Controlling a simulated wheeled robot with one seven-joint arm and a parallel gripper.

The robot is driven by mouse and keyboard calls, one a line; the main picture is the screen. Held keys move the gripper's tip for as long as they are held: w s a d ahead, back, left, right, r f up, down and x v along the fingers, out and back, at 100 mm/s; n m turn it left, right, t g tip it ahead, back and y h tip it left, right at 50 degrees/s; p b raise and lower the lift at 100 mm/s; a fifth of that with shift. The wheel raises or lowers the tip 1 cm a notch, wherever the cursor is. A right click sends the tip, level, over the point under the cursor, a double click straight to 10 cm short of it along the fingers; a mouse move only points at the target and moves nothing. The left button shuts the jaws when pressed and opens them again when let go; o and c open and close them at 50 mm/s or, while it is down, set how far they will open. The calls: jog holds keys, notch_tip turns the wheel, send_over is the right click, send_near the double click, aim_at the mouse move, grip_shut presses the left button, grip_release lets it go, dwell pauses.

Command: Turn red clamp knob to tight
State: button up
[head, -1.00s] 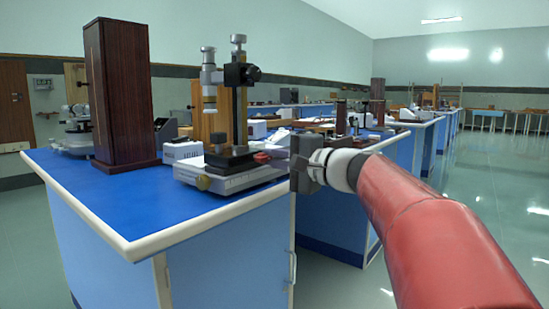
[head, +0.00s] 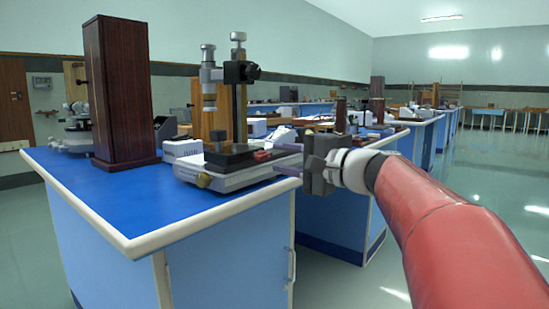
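The small red clamp knob (head: 262,155) sits on the right side of the stage of a microscope-like instrument (head: 238,100), which has a pale grey base and a vertical column. My gripper (head: 286,159) is to the right of the knob, at about its height, with its fingers pointing left toward it. Two thin purplish fingers show apart, one above the other, with nothing seen between them. A gap seems to lie between the fingertips and the knob. The knob is too small to tell its turn position.
The instrument stands on a blue-topped bench (head: 110,210) with a pale edge. A tall dark wooden box (head: 123,90) and a small white device (head: 182,149) stand to its left. More benches with equipment run behind on the right. Open floor (head: 485,180) lies at right.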

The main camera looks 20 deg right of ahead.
aim_at(268, 156)
jog(key=shift+v, duration=2.3)
jog(key=shift+o, duration=1.1)
jog(key=r+p, duration=0.1)
jog(key=p, duration=0.2)
jog(key=shift+a+p, duration=0.35)
jog(key=shift+p, duration=0.05)
jog(key=shift+n, duration=0.5)
jog(key=p+x, duration=0.1)
jog(key=x, duration=0.1)
jog(key=p+x, duration=0.1)
jog(key=x, duration=0.2)
jog(key=f+p+x, duration=0.1)
jog(key=x, duration=0.2)
jog(key=shift+s+a, duration=0.25)
jog(key=shift+a, duration=0.1)
